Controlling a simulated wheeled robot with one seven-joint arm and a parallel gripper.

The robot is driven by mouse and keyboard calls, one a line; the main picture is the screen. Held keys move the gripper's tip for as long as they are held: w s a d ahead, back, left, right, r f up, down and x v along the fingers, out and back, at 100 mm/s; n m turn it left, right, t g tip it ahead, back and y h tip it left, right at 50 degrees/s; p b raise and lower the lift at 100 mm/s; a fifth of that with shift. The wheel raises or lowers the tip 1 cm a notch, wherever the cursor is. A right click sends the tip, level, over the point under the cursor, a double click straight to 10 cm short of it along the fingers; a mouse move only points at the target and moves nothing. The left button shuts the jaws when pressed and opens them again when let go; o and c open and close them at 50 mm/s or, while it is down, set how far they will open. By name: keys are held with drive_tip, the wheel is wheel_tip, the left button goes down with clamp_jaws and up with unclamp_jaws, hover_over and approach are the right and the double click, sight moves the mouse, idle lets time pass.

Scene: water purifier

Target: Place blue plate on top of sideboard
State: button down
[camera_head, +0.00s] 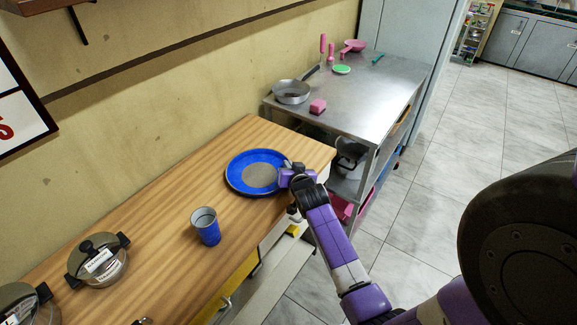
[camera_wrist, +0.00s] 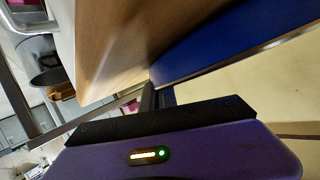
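The blue plate (camera_head: 239,183), round with a grey-brown middle, is over the right end of the wooden sideboard top (camera_head: 160,208). It looks flat and close to the wood; I cannot tell whether it touches. My gripper (camera_head: 286,172) is at the plate's right rim. In the wrist view, the fingers (camera_wrist: 156,96) are close together at the edge of the blue plate (camera_wrist: 215,40) and look shut on its rim. The fingertips are partly hidden. The wood of the sideboard (camera_wrist: 110,40) shows beside the plate.
A blue cup (camera_head: 207,230) stands on the sideboard left of the plate, with a lidded glass pot (camera_head: 100,262) further left. A metal table (camera_head: 365,95) stands beyond the right end, with a pan (camera_head: 291,92) and a pink sponge (camera_head: 318,106). Bare wood lies between cup and plate.

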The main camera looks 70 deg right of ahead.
drive_tip(key=c, duration=1.7)
unclamp_jaws()
drive_tip(key=shift+r, duration=0.15)
drive_tip(key=v, duration=1.1)
drive_tip(key=s+a+n+t+y, duration=0.2)
drive_tip(key=a+n, duration=0.1)
drive_tip(key=a, duration=0.9)
drive_tip(key=s+a+n+t+y, duration=0.2)
drive_tip(key=a+n+y, duration=0.15)
drive_tip(key=a, duration=0.85)
drive_tip(key=s+a+r+n+t+y, duration=0.1)
drive_tip(key=s+a+r+n, duration=0.1)
drive_tip(key=s+a+r, duration=0.1)
drive_tip(key=s+a+r+n+y, duration=0.2)
drive_tip(key=s+a+r, duration=0.1)
drive_tip(key=s+a, duration=0.2)
drive_tip(key=s+a+r+n+t+y, duration=0.1)
drive_tip(key=s+a+r+n+y, duration=0.1)
drive_tip(key=a, duration=0.4)
drive_tip(key=shift+s+r+n+t, duration=0.3)
drive_tip(key=shift+s+r+n, duration=0.15)
drive_tip(key=shift+s+r, duration=0.35)
